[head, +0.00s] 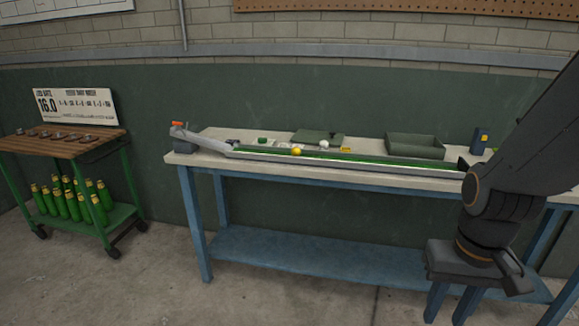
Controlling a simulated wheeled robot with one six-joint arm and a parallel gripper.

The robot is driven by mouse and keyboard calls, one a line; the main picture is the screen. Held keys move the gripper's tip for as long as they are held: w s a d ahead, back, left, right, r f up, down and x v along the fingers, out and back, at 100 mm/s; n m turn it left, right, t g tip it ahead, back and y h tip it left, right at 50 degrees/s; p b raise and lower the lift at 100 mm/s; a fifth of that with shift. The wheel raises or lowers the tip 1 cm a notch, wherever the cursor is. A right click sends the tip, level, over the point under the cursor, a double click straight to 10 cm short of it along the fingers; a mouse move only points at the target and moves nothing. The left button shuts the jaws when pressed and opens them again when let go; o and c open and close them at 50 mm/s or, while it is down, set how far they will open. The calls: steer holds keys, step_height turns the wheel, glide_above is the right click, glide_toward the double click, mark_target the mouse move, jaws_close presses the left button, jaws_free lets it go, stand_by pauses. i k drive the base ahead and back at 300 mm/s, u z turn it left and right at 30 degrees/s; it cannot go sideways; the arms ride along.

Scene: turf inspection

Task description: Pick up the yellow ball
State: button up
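The yellow ball (296,152) is small and round. It shows at the long green-lined ramp track (350,161) on the workbench, left of the middle of the view. I cannot tell whether it rests in the track or just behind it. My gripper (452,304) is at the lower right, in front of the bench and well away from the ball. It points down, and its two blue fingers look apart with nothing seen between them. The fingertips are near the bottom edge of the view.
The white-topped workbench (190,159) has blue legs. A white ball (324,143), a green open tray (415,145) and a dark blue box (480,141) stand behind the track. A green cart (122,212) with bottles is at left. Floor in front is clear.

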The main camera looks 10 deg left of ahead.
mark_target(296, 151)
steer(key=z, duration=0.15)
steer(key=k, duration=0.3)
steer(key=u, duration=1.1)
steer(key=i, duration=1.55)
steer(key=z, duration=0.9)
steer(key=i, duration=0.65)
steer(key=z, duration=0.5)
